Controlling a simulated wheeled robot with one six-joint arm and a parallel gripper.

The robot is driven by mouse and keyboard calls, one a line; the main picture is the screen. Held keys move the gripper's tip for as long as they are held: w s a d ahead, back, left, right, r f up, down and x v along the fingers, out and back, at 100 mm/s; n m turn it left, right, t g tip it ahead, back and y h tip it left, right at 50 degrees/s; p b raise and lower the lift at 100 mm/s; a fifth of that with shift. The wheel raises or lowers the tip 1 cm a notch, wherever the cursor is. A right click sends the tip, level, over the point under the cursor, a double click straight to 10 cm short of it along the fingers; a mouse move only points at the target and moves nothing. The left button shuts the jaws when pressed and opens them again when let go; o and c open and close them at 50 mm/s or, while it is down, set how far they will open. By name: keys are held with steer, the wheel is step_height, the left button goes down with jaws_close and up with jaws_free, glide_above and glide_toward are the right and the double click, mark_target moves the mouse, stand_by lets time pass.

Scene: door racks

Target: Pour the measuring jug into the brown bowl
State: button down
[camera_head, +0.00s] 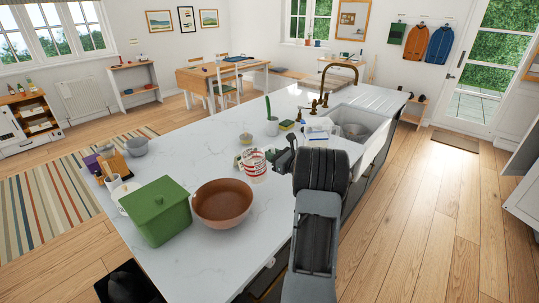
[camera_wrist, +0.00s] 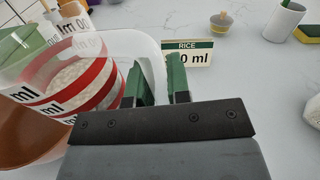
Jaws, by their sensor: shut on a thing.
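The clear measuring jug (camera_head: 254,168) with red markings is just left of my gripper (camera_head: 284,160) in the head view and looks roughly upright. In the wrist view the jug (camera_wrist: 78,82) shows red bands and pale, grain-like contents. My gripper's green fingers (camera_wrist: 160,85) are shut on the jug at its handle side. I cannot tell whether the jug's base touches the counter. The brown bowl (camera_head: 222,205) stands on the counter left of and nearer than the jug. Part of the bowl (camera_wrist: 22,135) shows at the wrist view's left edge, partly hidden by the jug.
A green lidded box (camera_head: 157,212) stands left of the bowl on the white counter (camera_head: 190,168). A label reading RICE (camera_wrist: 187,52) stands beyond the fingers.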

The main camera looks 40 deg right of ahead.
mark_target(249, 150)
steer(key=a+r+n, duration=0.1)
steer(key=a+n, duration=0.1)
steer(key=a+r+n+h, duration=0.1)
steer(key=a+r+n, duration=0.1)
steer(key=a+n, duration=0.1)
steer(key=a+r+n+g+b, duration=0.1)
steer(key=a+n, duration=0.1)
steer(key=n, duration=0.1)
steer(key=shift+a+r, duration=0.2)
steer(key=shift+a, duration=0.15)
steer(key=a+r+n+h+p, duration=0.1)
steer(key=a+r+n, duration=0.1)
steer(key=n, duration=0.1)
steer(key=shift+a+r+g, duration=0.3)
steer(key=shift+a, duration=0.05)
steer(key=shift+d, duration=0.1)
steer(key=shift+s+a+n+h+b, duration=0.2)
steer(key=shift+a+n+b, duration=0.35)
steer(key=shift+b, duration=0.65)
steer(key=shift+s+a+n+h+b, duration=0.15)
steer(key=shift+a+n+b, duration=0.4)
steer(key=shift+b, duration=0.6)
steer(key=shift+w+a+r+n+h+b, duration=0.15)
steer(key=shift+a+r+n+b, duration=0.25)
steer(key=shift+b, duration=0.3)
steer(key=shift+s+a+r+n+h+b, duration=0.1)
steer(key=shift+a+r+b, duration=0.05)
steer(key=shift+a+b, duration=0.4)
stand_by(0.3)
